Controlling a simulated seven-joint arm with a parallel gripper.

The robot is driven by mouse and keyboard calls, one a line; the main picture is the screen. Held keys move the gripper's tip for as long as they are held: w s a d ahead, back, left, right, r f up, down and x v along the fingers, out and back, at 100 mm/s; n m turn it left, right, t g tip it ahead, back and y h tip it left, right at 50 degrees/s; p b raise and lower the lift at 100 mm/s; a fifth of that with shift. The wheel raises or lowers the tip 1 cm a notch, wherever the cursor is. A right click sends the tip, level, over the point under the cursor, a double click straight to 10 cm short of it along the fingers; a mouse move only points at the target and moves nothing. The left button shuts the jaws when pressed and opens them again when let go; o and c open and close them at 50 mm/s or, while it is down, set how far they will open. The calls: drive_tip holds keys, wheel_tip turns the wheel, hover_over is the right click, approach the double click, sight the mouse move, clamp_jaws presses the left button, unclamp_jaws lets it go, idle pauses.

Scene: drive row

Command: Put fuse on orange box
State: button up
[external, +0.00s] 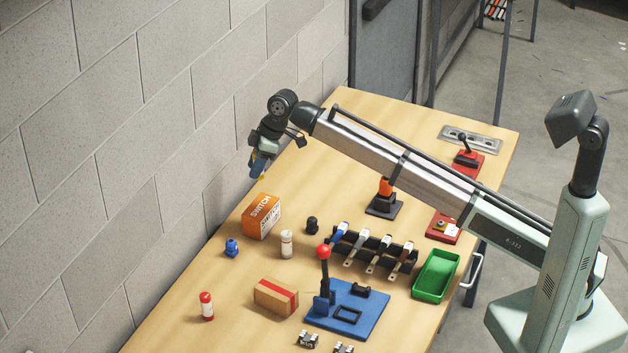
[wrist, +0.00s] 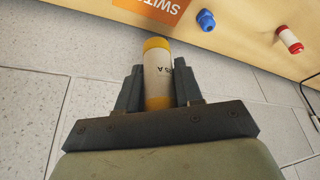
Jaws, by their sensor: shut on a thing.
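A white fuse with yellow end caps (wrist: 158,80) sits between the two fingers of my gripper (wrist: 157,70) in the wrist view; my gripper is shut on it. In the external view my gripper (external: 259,165) is raised near the wall, above and beyond the orange box, and the fuse is hard to make out there. The orange box (external: 262,216), marked SWITCH, stands on the table below my gripper. Part of it also shows at the top of the wrist view (wrist: 165,10). Its top looks bare.
A blue connector (external: 232,247), a white cylinder (external: 287,244) and a dark knob (external: 312,225) stand near the orange box. A red-and-white fuse (external: 206,306), a cardboard box (external: 276,296), a blue lever base (external: 348,310) and a green tray (external: 436,276) are farther off. The wall (external: 170,150) is close to my gripper.

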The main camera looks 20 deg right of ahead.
drive_tip(key=shift+f, duration=4.95)
drive_tip(key=shift+f, duration=0.1)
drive_tip(key=o, duration=1.1)
drive_tip(key=v, duration=1.2)
